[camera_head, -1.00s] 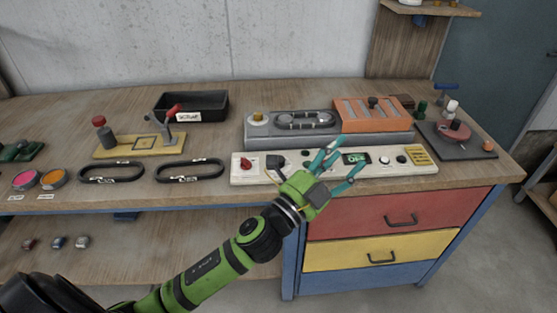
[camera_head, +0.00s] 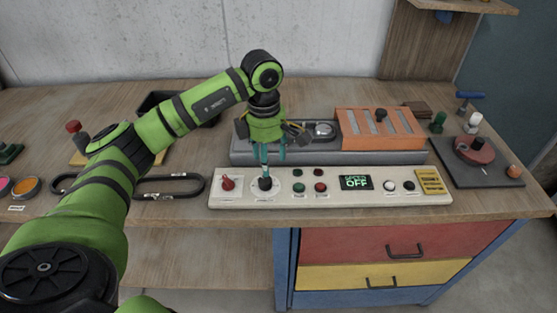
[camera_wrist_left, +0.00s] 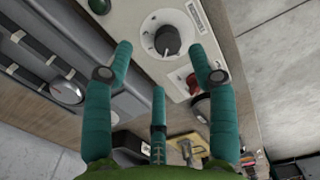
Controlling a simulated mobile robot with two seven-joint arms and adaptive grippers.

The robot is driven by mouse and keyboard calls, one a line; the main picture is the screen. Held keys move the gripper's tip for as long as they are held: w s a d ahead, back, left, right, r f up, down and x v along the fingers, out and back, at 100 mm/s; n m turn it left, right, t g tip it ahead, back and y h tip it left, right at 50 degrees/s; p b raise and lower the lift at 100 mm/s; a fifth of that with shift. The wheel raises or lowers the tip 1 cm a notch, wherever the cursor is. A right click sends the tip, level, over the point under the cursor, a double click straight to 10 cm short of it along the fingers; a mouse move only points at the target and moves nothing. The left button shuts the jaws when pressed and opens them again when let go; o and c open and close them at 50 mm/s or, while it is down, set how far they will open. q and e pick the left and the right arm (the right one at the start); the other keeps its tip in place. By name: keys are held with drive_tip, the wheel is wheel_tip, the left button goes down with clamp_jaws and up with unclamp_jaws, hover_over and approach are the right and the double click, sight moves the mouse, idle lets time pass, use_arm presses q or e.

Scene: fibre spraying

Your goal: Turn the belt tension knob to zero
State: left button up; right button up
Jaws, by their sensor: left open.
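A black knob on a round white dial (camera_head: 265,184) stands on the white control panel (camera_head: 325,199); it appears to be the belt tension knob, but its label is too small to read. It also shows in the left wrist view (camera_wrist_left: 167,40), its pointer setting unclear. My left gripper (camera_head: 268,156) points down just above and behind this knob. Its teal fingers are open and empty. In the left wrist view, the spread fingers (camera_wrist_left: 159,58) flank the knob without visible contact. My right gripper is in neither view.
A red rotary switch (camera_head: 228,183) sits left of the knob, with green and red buttons to its right. A grey machine base with an orange block (camera_head: 380,128) stands behind. Black belt loops lie left.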

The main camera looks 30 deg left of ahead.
sight(264, 180)
use_arm(q)
drive_tip(key=shift+a, duration=0.45)
drive_tip(key=f, duration=0.1)
drive_tip(key=s+f+p, duration=0.1)
drive_tip(key=f, duration=0.1)
drive_tip(key=shift+s, duration=0.3)
wheel_tip(264, 180, down, 2)
drive_tip(key=shift+w+d+f+p, duration=0.1)
drive_tip(key=shift+w+p, duration=0.05)
drive_tip(key=shift+p, duration=0.4)
drive_tip(key=shift+w+f, duration=0.15)
drive_tip(key=shift+f, duration=0.35)
drive_tip(key=c, duration=0.9)
drive_tip(key=shift+c, duration=1.2)
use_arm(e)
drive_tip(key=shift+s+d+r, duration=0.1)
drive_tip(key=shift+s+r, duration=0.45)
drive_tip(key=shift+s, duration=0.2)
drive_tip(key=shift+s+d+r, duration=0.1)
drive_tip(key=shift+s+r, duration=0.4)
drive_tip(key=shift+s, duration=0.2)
